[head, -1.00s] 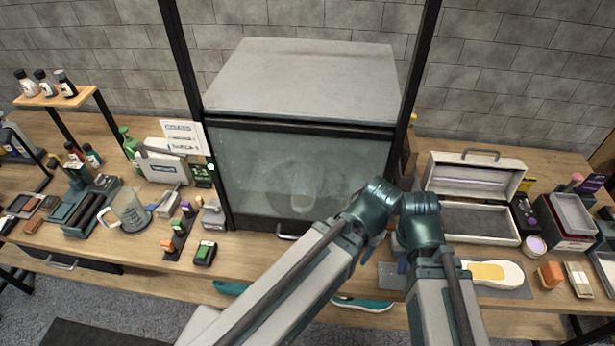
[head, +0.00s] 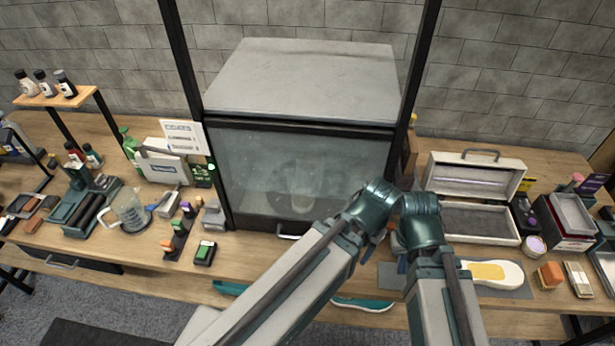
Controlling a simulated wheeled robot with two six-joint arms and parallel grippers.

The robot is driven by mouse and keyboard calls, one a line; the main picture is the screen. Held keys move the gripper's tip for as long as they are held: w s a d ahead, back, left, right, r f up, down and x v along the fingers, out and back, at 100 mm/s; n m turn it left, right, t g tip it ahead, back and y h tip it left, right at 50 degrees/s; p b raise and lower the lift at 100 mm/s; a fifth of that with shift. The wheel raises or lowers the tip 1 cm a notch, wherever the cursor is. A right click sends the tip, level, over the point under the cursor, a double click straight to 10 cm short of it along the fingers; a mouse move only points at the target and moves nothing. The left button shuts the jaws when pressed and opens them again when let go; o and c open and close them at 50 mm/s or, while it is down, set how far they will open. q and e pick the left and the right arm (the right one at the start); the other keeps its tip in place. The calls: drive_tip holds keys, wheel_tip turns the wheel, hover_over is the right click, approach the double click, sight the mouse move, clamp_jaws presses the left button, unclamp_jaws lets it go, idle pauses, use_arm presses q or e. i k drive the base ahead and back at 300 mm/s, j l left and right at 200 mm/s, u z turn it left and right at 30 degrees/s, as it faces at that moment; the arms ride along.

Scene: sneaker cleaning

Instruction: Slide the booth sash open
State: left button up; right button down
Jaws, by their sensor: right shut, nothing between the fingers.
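The booth (head: 302,80) is a grey-topped box in a dark frame at the back middle of the bench. Its glass sash (head: 262,165) is down and covers the front. A shoe-like shape shows dimly through the glass. The sash handle (head: 284,235) is a small bar at the bottom edge, partly hidden by my arm. My right gripper (head: 402,263) is shut and empty, largely hidden by my arm, low and to the right of the handle and apart from it. My left gripper is not in view.
On the right are an open case (head: 478,222), a shoe sole (head: 493,273) on a grey mat and an orange block (head: 550,274). On the left are a clear jug (head: 129,212) and a green-topped box (head: 205,252). A teal shoe (head: 362,304) shows below the bench edge.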

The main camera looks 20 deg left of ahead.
sight(286, 228)
drive_tip(key=k+l+u, duration=0.45)
drive_tip(key=u, duration=0.25)
drive_tip(key=k+l+u, duration=0.1)
drive_tip(key=k+u, duration=0.25)
